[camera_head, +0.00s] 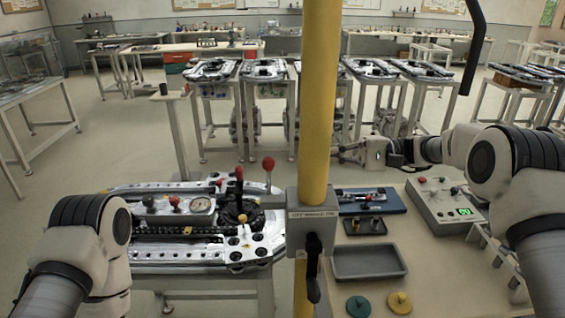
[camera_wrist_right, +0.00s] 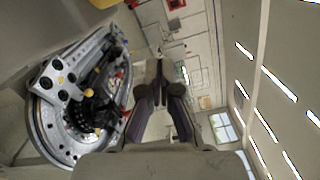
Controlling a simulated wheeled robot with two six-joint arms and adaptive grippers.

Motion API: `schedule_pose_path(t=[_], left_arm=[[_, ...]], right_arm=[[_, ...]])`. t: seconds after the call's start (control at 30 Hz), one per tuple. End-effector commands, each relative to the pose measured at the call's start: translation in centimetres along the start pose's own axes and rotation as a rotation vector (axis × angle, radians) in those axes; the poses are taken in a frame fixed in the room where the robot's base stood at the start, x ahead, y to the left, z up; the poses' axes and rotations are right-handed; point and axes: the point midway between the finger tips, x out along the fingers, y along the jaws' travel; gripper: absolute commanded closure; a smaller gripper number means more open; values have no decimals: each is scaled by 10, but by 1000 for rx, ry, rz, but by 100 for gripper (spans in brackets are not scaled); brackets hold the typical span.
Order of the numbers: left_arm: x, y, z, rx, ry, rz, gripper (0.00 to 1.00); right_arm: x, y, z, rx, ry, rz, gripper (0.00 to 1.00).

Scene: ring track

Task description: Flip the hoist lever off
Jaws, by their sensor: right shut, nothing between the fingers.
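The hoist lever (camera_head: 313,272) is a black handle on the front of a grey switch box (camera_head: 312,222) fixed to the yellow post. Its handle hangs down; the small print on the box is too blurred to read surely. My right gripper (camera_head: 342,153) is beyond and above the box, just right of the post, apart from the lever. In the right wrist view my right gripper (camera_wrist_right: 166,72) is shut and empty; the lever does not show there. My left arm comes in at the lower left, but its gripper does not show.
The yellow post (camera_head: 318,100) stands in the middle. Left of it is a metal ring-track fixture (camera_head: 160,255) with upright red-knobbed levers. Right of it, a bench holds a grey tray (camera_head: 368,262), a control box (camera_head: 440,205) and discs. A black curved bar (camera_head: 475,50) hangs upper right.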

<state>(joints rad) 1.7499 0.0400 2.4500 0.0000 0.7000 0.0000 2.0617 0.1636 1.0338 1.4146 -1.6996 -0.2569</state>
Motion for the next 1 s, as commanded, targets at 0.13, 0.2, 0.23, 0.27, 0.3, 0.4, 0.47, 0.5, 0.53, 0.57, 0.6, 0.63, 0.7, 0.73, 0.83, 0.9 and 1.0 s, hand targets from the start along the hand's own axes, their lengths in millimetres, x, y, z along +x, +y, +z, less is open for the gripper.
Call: schedule_pose_path(t=[0.13, 0.2, 0.23, 0.27, 0.3, 0.4, 0.47, 0.5, 0.53, 0.57, 0.6, 0.63, 0.7, 0.73, 0.83, 0.9, 1.0], left_arm=[[0, 0, 0, 0, 0, 0, 60], [0, 0, 0, 0, 0, 0, 60], [0, 0, 0, 0, 0, 0, 60], [0, 0, 0, 0, 0, 0, 60], [-1, 0, 0, 0, 0, 0, 60], [-5, 0, 0, 0, 0, 0, 60], [-9, 0, 0, 0, 0, 0, 60], [-13, 0, 0, 0, 0, 0, 60], [-16, 0, 0, 0, 0, 0, 60], [-19, 0, 0, 0, 0, 0, 60], [-24, 0, 0, 0, 0, 0, 60], [-28, 0, 0, 0, 0, 0, 60], [-36, 0, 0, 0, 0, 0, 60], [-39, 0, 0, 0, 0, 0, 60], [-51, 0, 0, 0, 0, 0, 60], [-59, 0, 0, 0, 0, 0, 60], [-73, 0, 0, 0, 0, 0, 60]], right_arm=[[0, -3, 1, -5, -7, -6, 100], [0, -2, 1, -4, -6, -6, 100], [0, -2, 1, -4, -6, -5, 100], [0, -2, 1, -4, -6, -5, 100], [0, -2, 1, -3, -6, -5, 100], [6, -4, 2, -2, -6, -4, 100], [13, -5, 2, -1, -7, -3, 100], [20, -5, 2, 0, -7, -2, 100], [25, -5, 3, 0, -7, -2, 100], [31, -6, 3, 0, -7, -2, 100], [40, -7, 3, 0, -8, -2, 100], [46, -7, 4, 1, -8, -1, 100], [62, -7, 4, 1, -7, -1, 100], [68, -7, 4, 1, -8, -1, 100], [91, -7, 4, 0, -7, 0, 100], [105, -7, 4, 1, -8, -1, 100], [106, -9, 24, 3, -5, -3, 100]])
